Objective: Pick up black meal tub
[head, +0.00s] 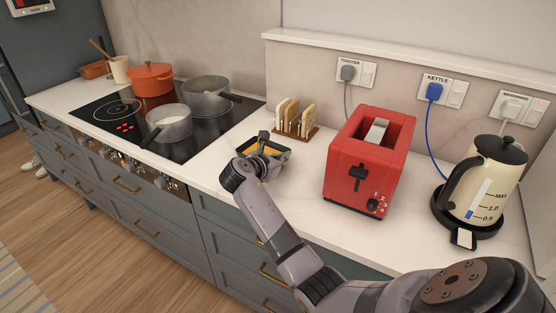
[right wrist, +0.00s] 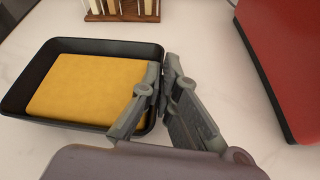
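The black meal tub (head: 286,153) is a shallow dark tray with yellow food in it. It is at the counter's front, left of the red toaster, partly hidden by my right arm. It also shows in the right wrist view (right wrist: 108,45), looking level. My right gripper (head: 263,140) is at the tub. In the right wrist view the gripper's fingers (right wrist: 164,68) are nearly together at the tub's right rim, one inside and one outside, pinching it. I cannot tell whether the tub touches the counter. My left gripper is not in view.
A red toaster (head: 371,155) stands close on the right, with a cream kettle (head: 483,180) beyond it. A toast rack (head: 295,122) is just behind the tub. Pots, including a grey pan (head: 170,124), stand on the black hob (head: 205,138) to the left.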

